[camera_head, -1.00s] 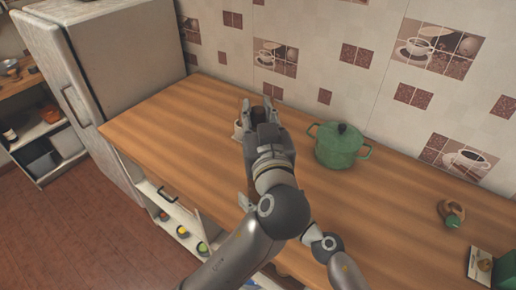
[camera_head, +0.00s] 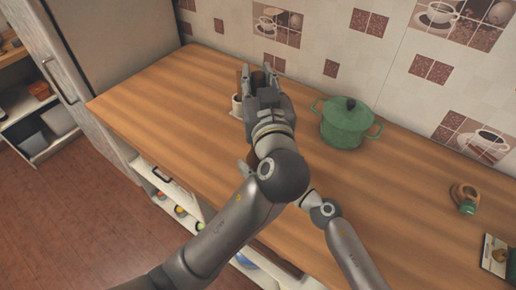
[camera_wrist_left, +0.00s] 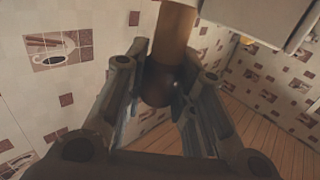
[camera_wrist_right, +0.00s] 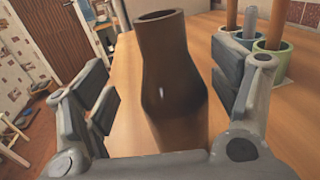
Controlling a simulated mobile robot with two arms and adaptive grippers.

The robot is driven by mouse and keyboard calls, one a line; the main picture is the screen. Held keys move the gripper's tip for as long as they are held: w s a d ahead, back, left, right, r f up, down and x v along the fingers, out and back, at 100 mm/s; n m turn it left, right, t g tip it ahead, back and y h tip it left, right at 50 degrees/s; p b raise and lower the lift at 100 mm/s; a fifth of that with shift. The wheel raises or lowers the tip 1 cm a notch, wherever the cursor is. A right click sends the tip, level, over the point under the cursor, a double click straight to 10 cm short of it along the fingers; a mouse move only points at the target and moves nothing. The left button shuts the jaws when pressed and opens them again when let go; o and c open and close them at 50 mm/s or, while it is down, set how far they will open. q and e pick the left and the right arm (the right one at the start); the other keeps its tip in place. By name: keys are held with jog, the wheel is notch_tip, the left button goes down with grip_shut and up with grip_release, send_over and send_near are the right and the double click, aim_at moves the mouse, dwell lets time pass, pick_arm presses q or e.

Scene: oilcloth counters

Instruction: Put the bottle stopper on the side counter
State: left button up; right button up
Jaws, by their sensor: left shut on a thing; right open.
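My left gripper (camera_head: 260,82) is shut on a dark, rounded thing with a brown cylindrical end, apparently the bottle stopper (camera_wrist_left: 160,82). It holds it over the far part of the wooden counter (camera_head: 175,95). In the left wrist view the dark part is between the fingers and the brown end points up. My right gripper (camera_wrist_right: 170,95) is open. Between its fingers, in the right wrist view, is a brown bottle-like thing (camera_wrist_right: 163,50) with a round top and wider, darker lower part; I see no grip on it. In the head view my left arm hides most of the right gripper.
A green lidded pot (camera_head: 347,123) stands right of my left gripper, near the tiled wall. Brown-and-green item (camera_head: 464,197) and a card (camera_head: 496,256) lie far right. The counter's left part is clear; a fridge (camera_head: 100,45) adjoins it.

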pick_arm(q)
jog(key=shift+w+f+b, duration=0.15)
jog(key=shift+f+b, duration=0.15)
jog(key=shift+f, duration=0.3)
pick_arm(e)
jog(key=shift+w+f, duration=0.15)
jog(key=shift+f, duration=0.5)
jog(key=f+b, duration=0.2)
jog(key=w+f+b, duration=0.1)
jog(key=f+b, duration=0.1)
pick_arm(q)
jog(key=shift+w+f+b, duration=0.25)
jog(key=shift+f+b, duration=0.05)
jog(key=shift+f, duration=1)
jog(key=shift+w+f+b, duration=0.2)
jog(key=shift+f+b, duration=0.05)
jog(key=shift+f, duration=1)
pick_arm(e)
jog(key=shift+s+f, duration=0.1)
jog(key=shift+f, duration=0.45)
pick_arm(q)
jog(key=shift+f, duration=4.8)
pick_arm(e)
jog(key=shift+f, duration=0.15)
pick_arm(q)
jog(key=shift+f, duration=0.1)
pick_arm(e)
jog(key=shift+f, duration=0.1)
